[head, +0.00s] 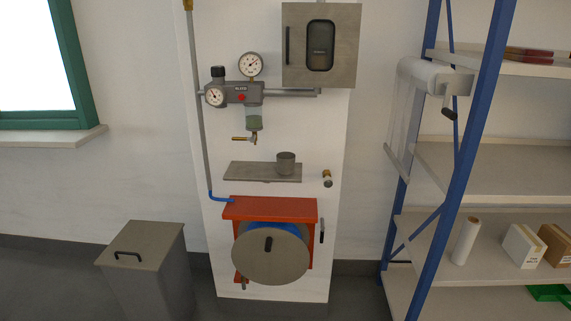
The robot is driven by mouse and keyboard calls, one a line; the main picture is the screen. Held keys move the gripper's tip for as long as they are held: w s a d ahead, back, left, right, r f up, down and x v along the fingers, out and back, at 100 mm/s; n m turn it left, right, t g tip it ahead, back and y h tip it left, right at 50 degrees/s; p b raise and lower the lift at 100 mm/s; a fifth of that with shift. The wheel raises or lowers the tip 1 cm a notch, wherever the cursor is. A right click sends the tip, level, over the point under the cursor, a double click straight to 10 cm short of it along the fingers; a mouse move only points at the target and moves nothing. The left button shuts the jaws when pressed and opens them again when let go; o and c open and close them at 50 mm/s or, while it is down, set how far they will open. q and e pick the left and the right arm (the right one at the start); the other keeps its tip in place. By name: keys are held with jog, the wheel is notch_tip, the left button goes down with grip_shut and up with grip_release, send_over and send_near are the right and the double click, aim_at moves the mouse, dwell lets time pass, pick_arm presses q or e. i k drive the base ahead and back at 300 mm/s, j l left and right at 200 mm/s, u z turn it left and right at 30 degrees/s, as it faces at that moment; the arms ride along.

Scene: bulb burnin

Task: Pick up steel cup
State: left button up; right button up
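The steel cup (286,163) is a small grey cup standing upright on the right part of a small grey wall shelf (242,172). The shelf is fixed to a white panel, below the gauge and filter unit. Nothing touches the cup except the shelf under it. Neither my left nor my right gripper shows in the head view.
A filter unit with gauges (237,94) and a brass drain cock (246,138) sit above the shelf. Below is a red bracket (268,209) with a round drum (271,254). A grey bin (150,265) and blue-post rack (462,160) flank the panel.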

aim_at(286, 161)
jog(key=i+l, duration=0.2)
jog(key=i, duration=0.35)
jog(key=i+l+u, duration=0.25)
jog(key=i, duration=0.2)
jog(key=i+l+u, duration=0.2)
jog(key=i+l, duration=0.15)
